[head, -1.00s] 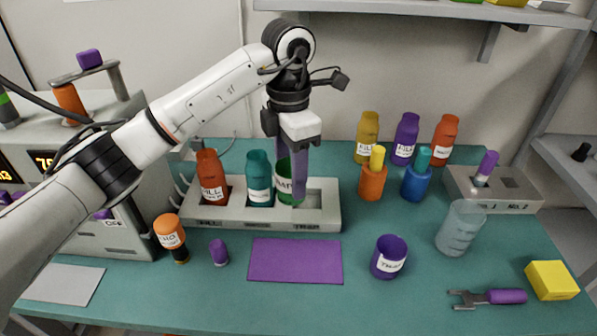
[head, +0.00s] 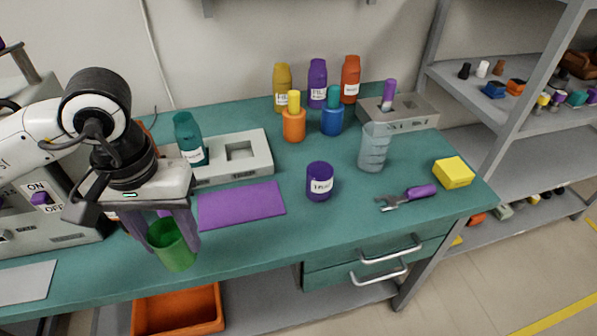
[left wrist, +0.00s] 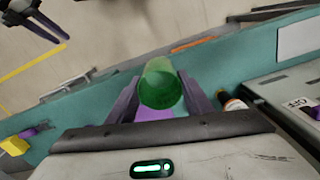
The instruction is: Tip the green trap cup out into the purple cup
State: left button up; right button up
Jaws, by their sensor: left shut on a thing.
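The green trap cup (head: 174,250) is held by my left gripper (head: 168,238) at the table's front left edge, off the surface. It looks roughly upright, a little tilted. In the left wrist view the green cup (left wrist: 161,88) sits between the two fingers of my left gripper (left wrist: 161,96); its contents cannot be made out. The purple cup (head: 320,183) stands upright on the table, right of the purple mat (head: 240,205), well apart from the green cup. My right gripper (left wrist: 45,25) shows at the upper left of the left wrist view, fingers apart and empty.
The grey rack (head: 250,170) behind the mat has an empty square slot and a teal bottle (head: 190,140). A clear beaker (head: 374,148), a purple-handled tool (head: 408,198) and a yellow block (head: 453,172) stand right of the purple cup. An orange bin (head: 178,312) is below.

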aim_at(320, 174)
jog(key=k, duration=0.5)
jog(key=z, duration=1.75)
jog(key=i, duration=2.1)
jog(key=u, duration=2.45)
